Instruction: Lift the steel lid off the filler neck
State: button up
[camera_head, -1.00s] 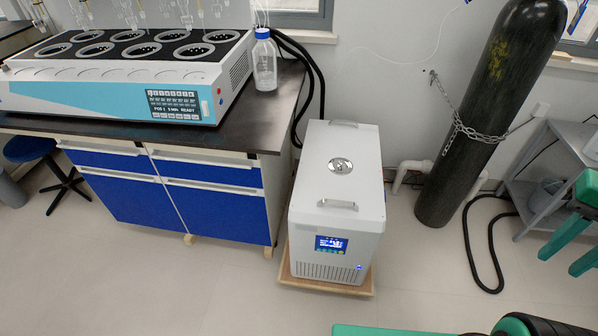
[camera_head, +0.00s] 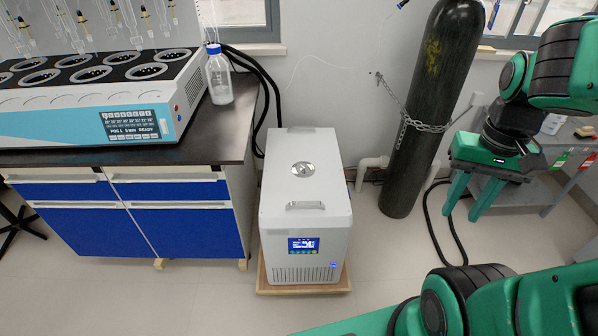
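A round steel lid (camera_head: 303,169) with a small knob sits on top of the white chiller box (camera_head: 304,220), covering the filler neck, which is hidden beneath it. The box stands on a low wooden base on the floor, with a handle (camera_head: 305,205) in front of the lid. My gripper (camera_head: 464,218) is at the right, its two green fingers pointing down and spread apart with nothing between them. It is well to the right of the lid, not touching the box.
A bench (camera_head: 220,130) with a multi-position distiller (camera_head: 100,100) and a blue-capped bottle (camera_head: 219,75) stands left of the box. Black hoses (camera_head: 268,85) run behind it. A chained dark gas cylinder (camera_head: 425,110) and a grey shelf cart (camera_head: 550,180) stand at the right.

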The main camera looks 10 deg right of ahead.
aim_at(301, 169)
jog(key=u, duration=0.05)
jog(key=i, duration=1)
jog(key=z, duration=0.1)
